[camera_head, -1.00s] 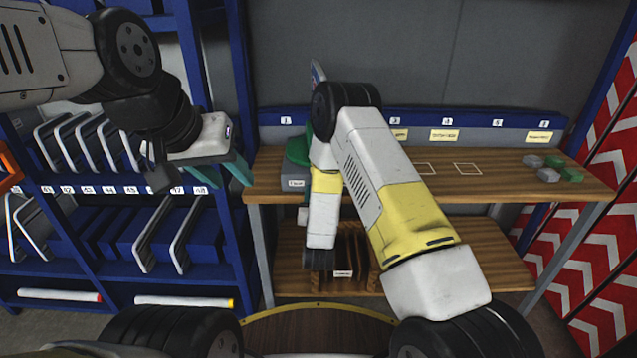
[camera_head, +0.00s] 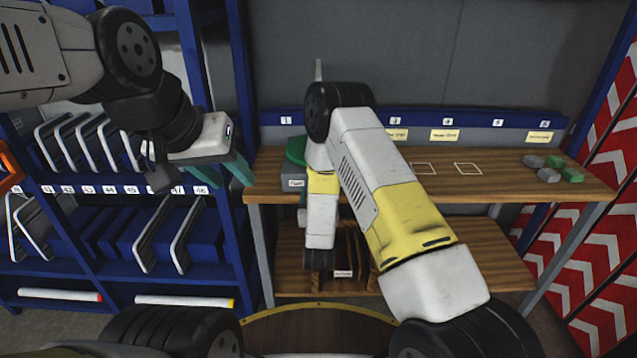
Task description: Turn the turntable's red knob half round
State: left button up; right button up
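The turntable shows as a green disc (camera_head: 296,150) on a grey base (camera_head: 292,186), at the left end of the wooden bench. My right arm covers much of it. A thin grey upright plate (camera_head: 318,70), seen edge-on, rises behind my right arm above the turntable. The red knob is not visible. My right gripper is hidden; only its arm links show, in front of the turntable. My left gripper (camera_head: 236,172), with teal fingers apart, is open and empty, left of the bench in front of the blue shelf.
The wooden bench top (camera_head: 385,185) is bare in the middle, with white outlined squares. Several grey and green blocks (camera_head: 560,168) lie at its right end. A blue rack (camera_head: 75,265) with grey-framed panels stands left. Red-and-white chevron boards (camera_head: 600,190) stand right.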

jog(key=s, duration=0.7)
jog(key=shift+s, duration=0.4)
